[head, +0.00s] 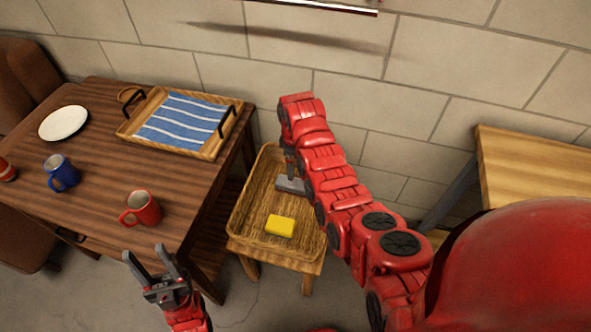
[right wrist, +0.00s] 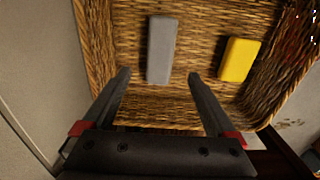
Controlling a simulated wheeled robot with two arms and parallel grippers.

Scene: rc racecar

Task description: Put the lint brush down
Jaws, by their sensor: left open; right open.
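A grey, oblong block, which looks like the lint brush (right wrist: 161,50), lies in the wicker basket (head: 240,212). In the head view the grey brush (head: 290,185) is partly covered by my right arm. My right gripper (right wrist: 160,76) is open and empty over the basket, with the brush just beyond and between its fingertips in the right wrist view. I see no finger touching it. In the head view the right fingers are mostly hidden. My left gripper (head: 144,251) is open and empty, in front of the brown table.
A yellow sponge-like block (head: 280,226) lies in the basket near its front. The brown table (head: 95,190) at left holds a red mug (head: 141,208), a blue mug (head: 62,173), a white plate (head: 63,123) and a tray (head: 206,152) with striped cloth. A wooden table (head: 535,170) stands at right.

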